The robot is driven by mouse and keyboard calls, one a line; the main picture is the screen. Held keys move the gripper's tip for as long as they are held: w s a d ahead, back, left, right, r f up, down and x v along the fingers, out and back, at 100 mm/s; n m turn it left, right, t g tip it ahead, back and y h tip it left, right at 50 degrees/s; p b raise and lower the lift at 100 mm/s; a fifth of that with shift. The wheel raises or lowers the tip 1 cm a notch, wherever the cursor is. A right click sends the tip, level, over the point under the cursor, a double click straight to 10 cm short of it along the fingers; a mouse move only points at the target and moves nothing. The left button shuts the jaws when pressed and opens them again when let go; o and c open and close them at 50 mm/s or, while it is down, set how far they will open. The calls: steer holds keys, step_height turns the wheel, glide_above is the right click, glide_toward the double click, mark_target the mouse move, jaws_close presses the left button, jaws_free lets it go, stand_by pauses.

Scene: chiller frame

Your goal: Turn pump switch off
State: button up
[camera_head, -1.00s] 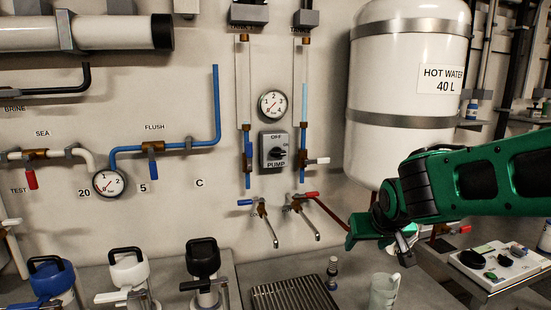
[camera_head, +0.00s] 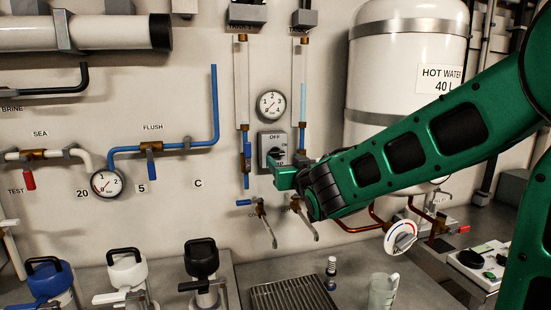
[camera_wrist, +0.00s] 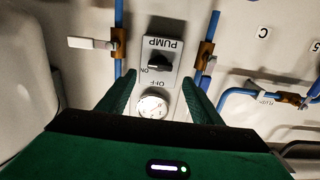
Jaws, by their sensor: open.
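The pump switch (camera_head: 271,142) is a grey plate on the wall labelled PUMP, OFF and ON, with a black knob. In the wrist view, which is upside down, the black knob (camera_wrist: 159,61) lies sideways, with its end by the ON mark. My gripper (camera_head: 277,175) is in front of the plate's lower part in the head view and hides part of the PUMP label. In the wrist view my gripper (camera_wrist: 158,78) is open, its green fingers on either side of the plate. I see nothing between them; whether they touch the plate I cannot tell.
A round gauge (camera_head: 271,104) is above the switch and blue pipes (camera_head: 246,165) run beside it. Taps (camera_head: 262,217) are below. A white lever (camera_wrist: 88,43) is beside the switch in the wrist view. The hot water tank (camera_head: 402,75) stands to the right.

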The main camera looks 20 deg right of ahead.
mark_target(278, 153)
steer(key=w, duration=0.7)
steer(key=shift+w, duration=0.2)
